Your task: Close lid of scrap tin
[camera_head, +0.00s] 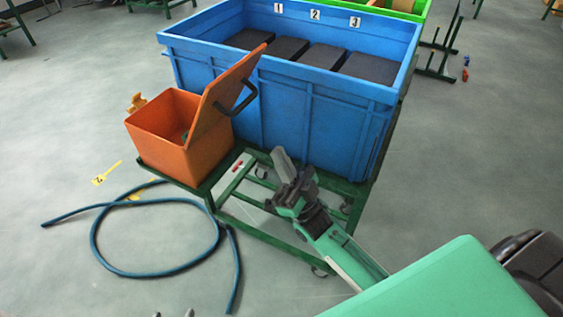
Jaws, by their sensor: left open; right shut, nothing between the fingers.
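The orange scrap tin (200,155) stands on the green trolley beside the blue bin. Its lid (228,92) is open, hinged at the tin's right side and tilted up to the right, with a dark handle (238,102) on its outer face. Something dark green shows in part inside the tin. My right gripper (279,158) is shut and empty, to the right of and below the lid, apart from it. Only the tips of my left gripper (173,314) show at the bottom edge, spread apart, far below the tin.
The blue bin (290,110) holds dark blocks under labels 1, 2 and 3, close behind the lid. The green trolley frame (245,200) lies below my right gripper. A blue hose (95,240) lies looped on the floor at left. Open floor lies left of the tin.

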